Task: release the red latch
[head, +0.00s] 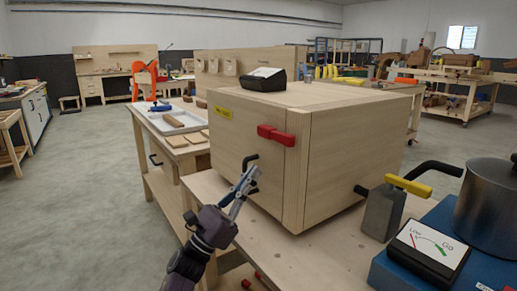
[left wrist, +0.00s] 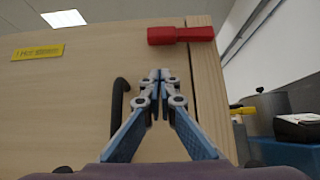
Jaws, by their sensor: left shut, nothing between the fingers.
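The red latch (head: 276,135) is a small red bar on the front face of a large light wooden box (head: 350,150), near a vertical seam. In the left wrist view the red latch (left wrist: 181,35) lies across the upper right, reaching the seam. My left gripper (head: 252,172) is shut and empty, in front of the box face, below and left of the latch. In the left wrist view the fingertips (left wrist: 160,76) are together below the latch, apart from it in the picture. A black hooked handle (head: 250,159) is beside the fingertips. My right gripper is not in view.
A yellow label (head: 223,113) is on the box's front face. A dark gauge (head: 264,79) sits on top. To the right stand a metal block with a yellow lever (head: 408,186), a gauge (head: 432,245) and a metal cylinder (head: 487,200). A workbench (head: 160,128) stands behind left.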

